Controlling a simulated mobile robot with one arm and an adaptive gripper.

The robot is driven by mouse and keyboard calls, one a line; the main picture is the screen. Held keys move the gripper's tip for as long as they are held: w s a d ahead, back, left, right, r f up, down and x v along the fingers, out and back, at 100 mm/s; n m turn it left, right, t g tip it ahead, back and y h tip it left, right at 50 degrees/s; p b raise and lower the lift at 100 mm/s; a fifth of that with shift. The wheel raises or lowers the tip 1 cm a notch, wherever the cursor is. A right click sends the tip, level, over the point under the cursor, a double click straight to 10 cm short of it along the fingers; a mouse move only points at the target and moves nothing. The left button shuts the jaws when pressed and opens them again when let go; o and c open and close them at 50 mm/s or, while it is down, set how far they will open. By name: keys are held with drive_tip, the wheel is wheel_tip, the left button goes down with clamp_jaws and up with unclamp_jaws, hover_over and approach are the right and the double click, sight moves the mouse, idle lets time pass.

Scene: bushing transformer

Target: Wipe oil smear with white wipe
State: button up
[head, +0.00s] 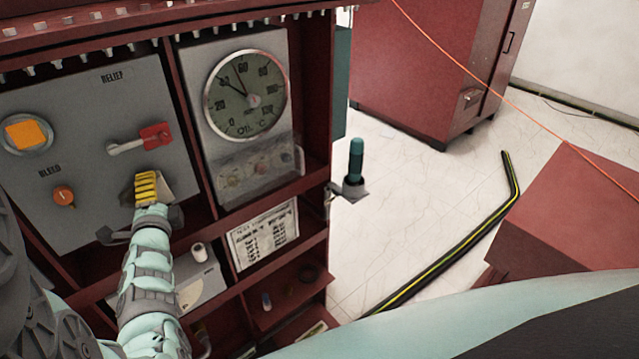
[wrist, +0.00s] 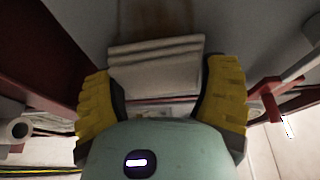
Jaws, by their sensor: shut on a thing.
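My gripper (head: 147,188) is at the lower right of the grey panel (head: 85,110), with its yellow-padded fingers closed on the white wipe. In the wrist view my gripper (wrist: 162,90) has the folded wipe (wrist: 156,64) between its pads; it looks pale grey and layered in the shade. A brownish smear (wrist: 155,18) shows on the grey surface just beyond the wipe. I cannot tell whether the wipe touches that surface. In the head view a greyish edge of the wipe (head: 164,187) shows beside the fingers, and the smear cannot be made out.
A red-handled lever (head: 155,136) is just above my gripper, and an orange knob (head: 63,196) is to its left. A round oil gauge (head: 245,93) is to the right. A white roll (head: 199,252) stands on the shelf below. Open floor (head: 410,190) lies right of the cabinet.

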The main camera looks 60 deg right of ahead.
sight(177, 178)
drive_tip(key=shift+s+d+r+b, duration=0.1)
drive_tip(key=shift+s+d+b, duration=0.25)
drive_tip(key=shift+d, duration=0.45)
drive_tip(key=shift+s+d+f+b, duration=0.1)
drive_tip(key=shift+s+d+b, duration=0.1)
drive_tip(key=shift+d+b, duration=0.45)
drive_tip(key=shift+s+d+r+b, duration=0.1)
drive_tip(key=shift+s+d+b, duration=0.15)
drive_tip(key=shift+d, duration=0.65)
drive_tip(key=shift+w+a+r+p, duration=0.1)
drive_tip(key=shift+w+a+p, duration=0.15)
drive_tip(key=shift+a, duration=0.2)
drive_tip(key=shift+w+a+p, duration=0.1)
drive_tip(key=shift+a+p, duration=0.1)
drive_tip(key=shift+a, duration=0.25)
drive_tip(key=shift+w+a+p, duration=0.3)
drive_tip(key=shift+w+a, duration=0.15)
drive_tip(key=shift+a, duration=1.15)
drive_tip(key=shift+w+a+p, duration=0.25)
drive_tip(key=shift+w+a, duration=0.25)
drive_tip(key=shift+a, duration=1.05)
drive_tip(key=shift+w+a+p, duration=0.3)
drive_tip(key=shift+w+a, duration=0.15)
drive_tip(key=shift+a, duration=1.15)
